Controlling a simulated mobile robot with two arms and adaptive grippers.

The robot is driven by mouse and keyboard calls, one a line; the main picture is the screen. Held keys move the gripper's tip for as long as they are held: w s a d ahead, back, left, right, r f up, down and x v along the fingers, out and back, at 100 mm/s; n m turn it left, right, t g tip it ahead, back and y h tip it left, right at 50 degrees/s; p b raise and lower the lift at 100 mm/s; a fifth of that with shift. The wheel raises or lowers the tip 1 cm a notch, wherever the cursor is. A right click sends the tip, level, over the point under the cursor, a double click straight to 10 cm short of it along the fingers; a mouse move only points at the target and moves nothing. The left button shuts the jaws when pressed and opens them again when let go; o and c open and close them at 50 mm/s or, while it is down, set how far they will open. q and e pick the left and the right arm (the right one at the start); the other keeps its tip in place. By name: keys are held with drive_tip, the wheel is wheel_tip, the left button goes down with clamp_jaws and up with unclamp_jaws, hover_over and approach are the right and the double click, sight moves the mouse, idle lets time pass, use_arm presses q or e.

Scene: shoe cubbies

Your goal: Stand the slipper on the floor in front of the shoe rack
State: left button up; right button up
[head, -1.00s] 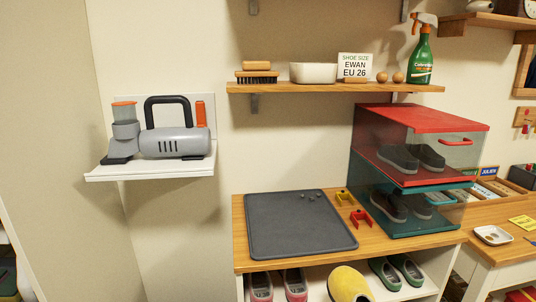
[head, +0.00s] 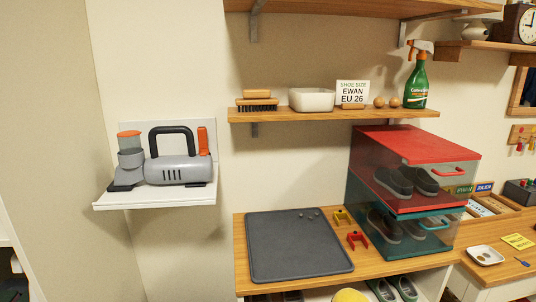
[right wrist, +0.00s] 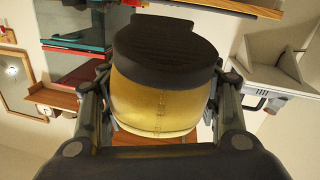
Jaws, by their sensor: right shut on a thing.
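My right gripper (right wrist: 165,90) is shut on the yellow slipper (right wrist: 155,105), with a finger on each side of it. The slipper has a dark sole, which faces up in the right wrist view. In the head view only a small yellow curve of the slipper (head: 349,296) shows at the bottom edge, in front of the shoe rack; my right gripper is out of that view. The shoe rack (head: 300,286) has a wooden top, and its lower part is cut off. The floor in front of it is not visible in the head view. My left gripper is not in view.
A grey mat (head: 295,245), red and yellow clips, and stacked clear shoe boxes (head: 410,180) stand on the rack's top. Green-grey shoes (head: 395,290) sit inside the rack. A wall shelf (head: 335,114) hangs above. A white shelf (head: 155,198) with a grey machine is at left.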

drive_tip(key=shift+s+f, duration=0.2)
drive_tip(key=shift+s, duration=0.6)
drive_tip(key=shift+s+f, duration=0.2)
drive_tip(key=shift+s, duration=0.55)
